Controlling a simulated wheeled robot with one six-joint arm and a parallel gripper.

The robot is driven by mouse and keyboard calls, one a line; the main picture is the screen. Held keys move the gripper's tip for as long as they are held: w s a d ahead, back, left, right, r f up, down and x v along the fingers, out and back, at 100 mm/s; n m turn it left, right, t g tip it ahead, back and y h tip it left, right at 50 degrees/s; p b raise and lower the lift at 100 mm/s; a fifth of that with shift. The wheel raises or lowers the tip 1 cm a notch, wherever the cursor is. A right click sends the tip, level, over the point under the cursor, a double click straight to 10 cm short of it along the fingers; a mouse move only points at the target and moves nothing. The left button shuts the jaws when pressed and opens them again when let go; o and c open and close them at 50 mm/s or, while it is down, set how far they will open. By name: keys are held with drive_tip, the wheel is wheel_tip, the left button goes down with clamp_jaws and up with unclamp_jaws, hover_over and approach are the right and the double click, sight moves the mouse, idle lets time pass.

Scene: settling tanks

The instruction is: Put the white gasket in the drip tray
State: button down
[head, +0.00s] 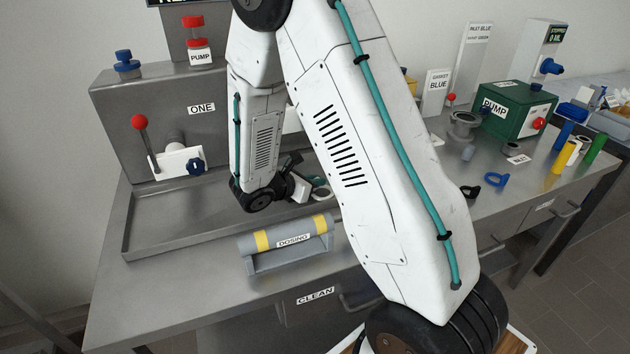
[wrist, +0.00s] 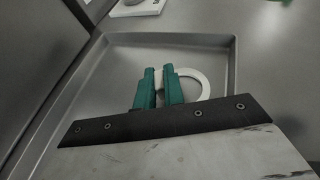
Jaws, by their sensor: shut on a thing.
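The white gasket (wrist: 206,86) is a flat ring, seen in the wrist view between and just right of the teal fingertips of my gripper (wrist: 159,76). My gripper is shut on the ring's left side. The drip tray (wrist: 232,62) is a wide, shallow grey metal tray; in the wrist view the gasket appears within its rim. In the head view the tray (head: 165,228) lies in front of the grey block marked ONE, and my arm hides part of its right side. I cannot tell whether the gasket touches the tray floor.
The grey block with a red-knobbed lever (head: 139,122) stands behind the tray. A grey DOSING bar with yellow bands (head: 290,240) is at the bench front. A green pump (head: 515,112), a blue ring (head: 496,179) and a black ring (head: 470,191) are at the right.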

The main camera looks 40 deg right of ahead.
drive_tip(key=c, duration=1.5)
unclamp_jaws()
drive_tip(key=shift+f, duration=0.15)
